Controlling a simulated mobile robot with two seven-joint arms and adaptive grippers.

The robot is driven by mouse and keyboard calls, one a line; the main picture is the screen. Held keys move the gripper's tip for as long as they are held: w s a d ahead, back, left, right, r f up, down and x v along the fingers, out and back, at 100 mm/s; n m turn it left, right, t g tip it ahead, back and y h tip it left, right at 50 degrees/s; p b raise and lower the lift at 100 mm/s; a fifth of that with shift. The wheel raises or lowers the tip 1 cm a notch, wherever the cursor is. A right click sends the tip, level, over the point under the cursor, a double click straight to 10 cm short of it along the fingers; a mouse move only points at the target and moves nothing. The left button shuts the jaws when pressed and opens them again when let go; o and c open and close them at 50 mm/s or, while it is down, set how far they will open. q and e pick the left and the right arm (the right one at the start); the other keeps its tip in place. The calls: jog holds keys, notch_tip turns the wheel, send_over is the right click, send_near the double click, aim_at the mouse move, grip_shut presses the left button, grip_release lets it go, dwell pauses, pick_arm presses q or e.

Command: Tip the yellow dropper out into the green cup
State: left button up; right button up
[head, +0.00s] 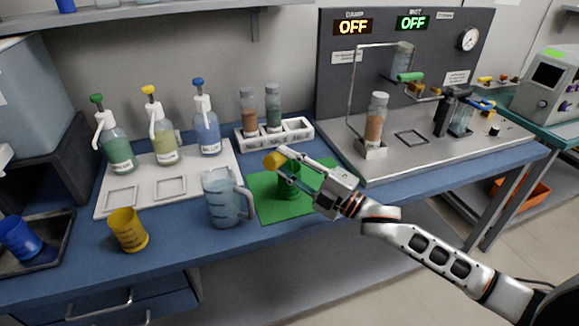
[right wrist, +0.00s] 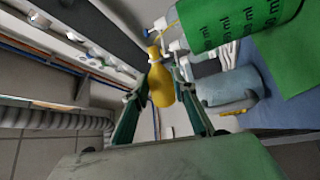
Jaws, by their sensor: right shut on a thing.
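My right gripper (head: 283,168) comes in from the right and is shut on the yellow dropper (head: 274,160). In the right wrist view the dropper (right wrist: 161,84) sits between the two fingers, with its narrow neck toward the top of the picture. The green cup (head: 289,184) stands on a green mat (head: 268,206), partly hidden behind the gripper. The dropper appears above and a little left of the cup's rim; I cannot tell its exact tilt. The cup also shows large at the upper right of the right wrist view (right wrist: 225,22). My left gripper is not in view.
A clear jug (head: 225,203) stands just left of the mat, and a yellow cup (head: 127,230) farther left. Several pump bottles stand on a white tray (head: 215,175) behind. A grey machine base (head: 440,158) with a vial is at the right.

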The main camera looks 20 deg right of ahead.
jog(key=shift+w+d+r+m+t+h+p, duration=0.1)
jog(key=shift+r+m+t+h+p, duration=0.1)
jog(key=shift+m+p, duration=0.5)
jog(key=shift+w+d+r+m+t+h+p, duration=0.1)
jog(key=shift+r+m+p, duration=0.1)
jog(key=shift+m+p, duration=0.5)
dwell(2.6)
jog(key=shift+w+d+r+m+h+p, duration=0.1)
jog(key=shift+r+m+h+p, duration=0.15)
jog(key=shift+m+p, duration=0.5)
jog(key=shift+d+r+m+h+p, duration=0.15)
jog(key=shift+m+p, duration=0.3)
jog(key=shift+p, duration=0.6)
dwell(2.2)
